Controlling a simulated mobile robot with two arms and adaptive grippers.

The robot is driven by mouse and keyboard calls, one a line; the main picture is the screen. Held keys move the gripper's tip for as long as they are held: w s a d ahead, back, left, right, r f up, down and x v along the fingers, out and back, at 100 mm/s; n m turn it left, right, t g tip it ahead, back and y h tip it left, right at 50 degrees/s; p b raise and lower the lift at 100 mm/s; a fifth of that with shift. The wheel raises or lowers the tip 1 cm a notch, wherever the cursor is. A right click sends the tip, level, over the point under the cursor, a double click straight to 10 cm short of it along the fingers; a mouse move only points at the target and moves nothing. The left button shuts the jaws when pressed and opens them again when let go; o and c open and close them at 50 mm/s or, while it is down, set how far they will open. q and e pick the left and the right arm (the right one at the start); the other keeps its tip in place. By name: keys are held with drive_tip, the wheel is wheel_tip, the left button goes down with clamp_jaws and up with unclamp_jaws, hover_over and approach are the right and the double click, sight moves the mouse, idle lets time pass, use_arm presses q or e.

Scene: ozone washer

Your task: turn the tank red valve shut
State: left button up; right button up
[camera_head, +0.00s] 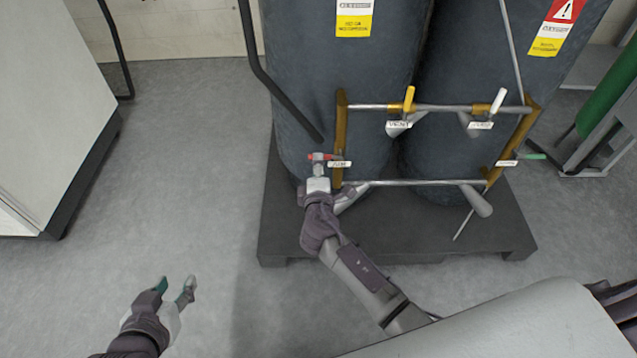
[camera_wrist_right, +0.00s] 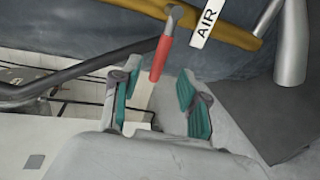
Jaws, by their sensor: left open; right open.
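The red valve handle (camera_head: 321,156) is at the left end of the pipe frame on the tanks, beside a white label. In the right wrist view the red handle (camera_wrist_right: 162,58) hangs from a grey stem, next to the label "AIR" (camera_wrist_right: 207,22). My right gripper (camera_head: 318,170) is right at the valve. In the wrist view its open green-padded fingers (camera_wrist_right: 155,95) stand on either side of the handle's lower end, with visible gaps. How deep the handle lies between them I cannot tell. My left gripper (camera_head: 175,286) is open and empty, low over the floor at left.
Two dark tanks (camera_head: 335,75) stand on a black pallet (camera_head: 400,225). Yellow (camera_head: 408,98), white (camera_head: 498,101) and green (camera_head: 532,156) valve handles sit further right. A black bent bar (camera_head: 262,70) runs down close to the red valve. Floor at left is clear.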

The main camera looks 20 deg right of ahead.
drive_tip(key=v, duration=0.8)
drive_tip(key=shift+s, duration=0.2)
